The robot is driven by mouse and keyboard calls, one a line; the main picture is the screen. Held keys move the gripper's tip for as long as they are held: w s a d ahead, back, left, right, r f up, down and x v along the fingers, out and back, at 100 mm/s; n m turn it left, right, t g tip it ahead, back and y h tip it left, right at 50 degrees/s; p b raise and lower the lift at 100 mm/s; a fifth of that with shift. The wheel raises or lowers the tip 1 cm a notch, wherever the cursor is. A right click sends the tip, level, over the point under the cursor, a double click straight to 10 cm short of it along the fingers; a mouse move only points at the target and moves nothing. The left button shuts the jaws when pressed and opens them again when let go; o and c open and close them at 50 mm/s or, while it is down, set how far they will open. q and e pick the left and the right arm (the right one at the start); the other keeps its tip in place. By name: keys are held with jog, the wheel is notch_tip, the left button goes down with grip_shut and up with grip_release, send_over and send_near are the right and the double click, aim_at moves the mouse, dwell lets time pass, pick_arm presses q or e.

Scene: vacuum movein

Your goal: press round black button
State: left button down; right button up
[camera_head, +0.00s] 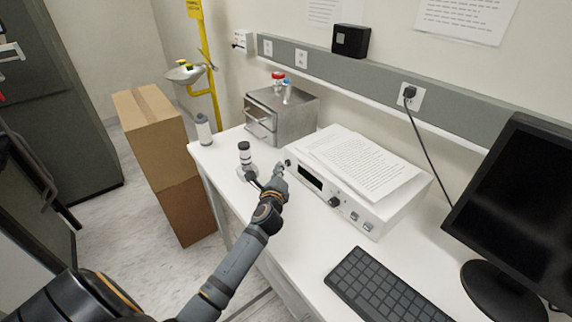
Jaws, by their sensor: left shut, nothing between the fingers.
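A white box-shaped instrument (392,217) stands on the white bench with its front panel facing me. A small round black button (288,162) sits at the left end of that panel, beside a dark display (308,176). A second round dark control (334,201) is right of the display. My left gripper (281,171) is shut and empty, just in front of the panel's left end and very close to the button. I cannot tell whether its tips touch it. My right gripper is not in view.
A metal box (284,112) stands behind. A keyboard (385,289) and a monitor (520,205) are at the right. Sheets of paper (362,160) lie on the instrument.

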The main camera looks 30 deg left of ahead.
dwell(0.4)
pick_arm(q)
jog(key=shift+w+d, duration=0.2)
jog(key=shift+w, duration=0.35)
dwell(0.5)
jog(key=shift+s+a, duration=0.2)
jog(key=shift+s, duration=0.4)
jog(key=shift+s, duration=0.1)
jog(key=shift+s+a+p, duration=0.1)
jog(key=shift+s+a, duration=0.3)
jog(key=shift+s, duration=0.5)
jog(key=shift+s+a+p, duration=0.15)
jog(key=shift+s+a, duration=0.2)
jog(key=shift+s, duration=0.5)
jog(key=shift+s+a+p, duration=0.1)
jog(key=shift+s+a, duration=0.3)
jog(key=shift+s, duration=0.5)
